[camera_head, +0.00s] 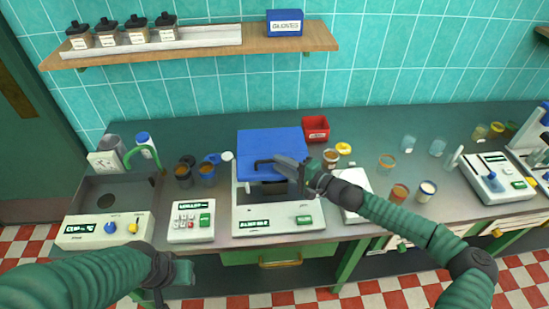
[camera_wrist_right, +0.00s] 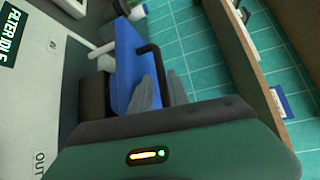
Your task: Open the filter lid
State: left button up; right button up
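The filter machine (camera_head: 278,222) is a white box in the middle of the bench, with a blue lid (camera_head: 268,142) and a black bar handle on it. A dark opening shows below the lid's front edge, so the lid looks at least partly raised. The lid (camera_wrist_right: 124,65) and its black handle (camera_wrist_right: 152,60) also show in the right wrist view. My right gripper (camera_head: 280,163) is at the handle; its grey fingers (camera_wrist_right: 161,88) lie on both sides of the bar, close against it. My left gripper (camera_head: 172,277) hangs low in front of the bench, its fingers unclear.
A red bin (camera_head: 316,128) and several jars and cups stand to the right. A wooden shelf (camera_head: 200,45) with bottles and a blue gloves box (camera_head: 285,23) hangs above.

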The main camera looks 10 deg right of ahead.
jog(key=shift+x, duration=1.1)
jog(key=shift+a, duration=0.2)
jog(key=shift+w+d, duration=0.2)
jog(key=shift+d, duration=0.15)
jog(key=shift+d+f, duration=0.1)
jog(key=shift+c, duration=0.3)
grip_shut()
jog(key=shift+s+a, duration=0.15)
jog(key=shift+a, duration=0.1)
